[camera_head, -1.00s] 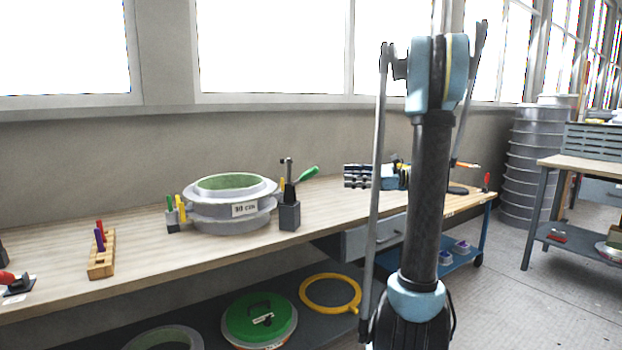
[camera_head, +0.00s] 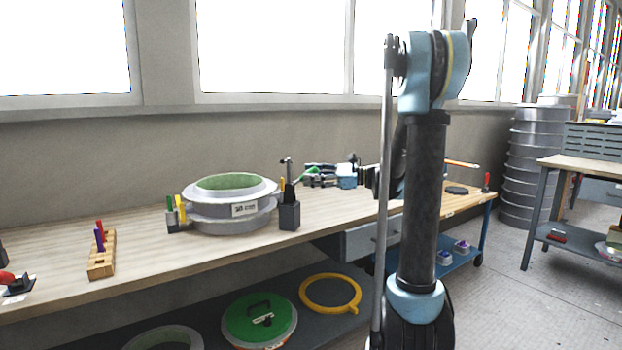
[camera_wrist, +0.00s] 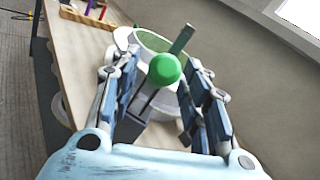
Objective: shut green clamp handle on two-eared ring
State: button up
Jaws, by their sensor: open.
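The two-eared ring (camera_head: 205,212) is a grey round mould with a green inside and a label on its front, lying on the wooden bench. A dark clamp (camera_head: 289,212) stands at its right side, and its green handle (camera_head: 309,173) sticks out up and to the right. My gripper (camera_head: 317,176) is at the handle, coming from the right. In the wrist view my gripper (camera_wrist: 168,98) has its fingers spread on both sides of the green handle end (camera_wrist: 164,69). No finger clearly touches it. The ring (camera_wrist: 150,40) lies behind, partly hidden.
Another clamp with green and yellow parts (camera_head: 176,213) stands at the ring's left. A wooden block (camera_head: 102,260) holds coloured tools further left. A green lid (camera_head: 259,322) and a yellow ring (camera_head: 330,293) lie on the shelf below. The wall is close behind the bench.

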jog(key=shift+a, duration=0.4)
grip_shut()
jog(key=shift+w+a+r+m+h, duration=0.15)
jog(key=shift+a+r+m+h, duration=0.25)
jog(key=shift+r+h, duration=0.55)
jog(key=shift+w+a+r+g+h, duration=0.15)
jog(key=shift+a+r+h, duration=0.2)
jog(key=shift+h, duration=0.35)
jog(key=shift+w+a+r+g+h, duration=0.15)
jog(key=shift+a+h, duration=0.25)
jog(key=shift+h, duration=0.25)
grip_release()
jog(key=v, duration=1.2)
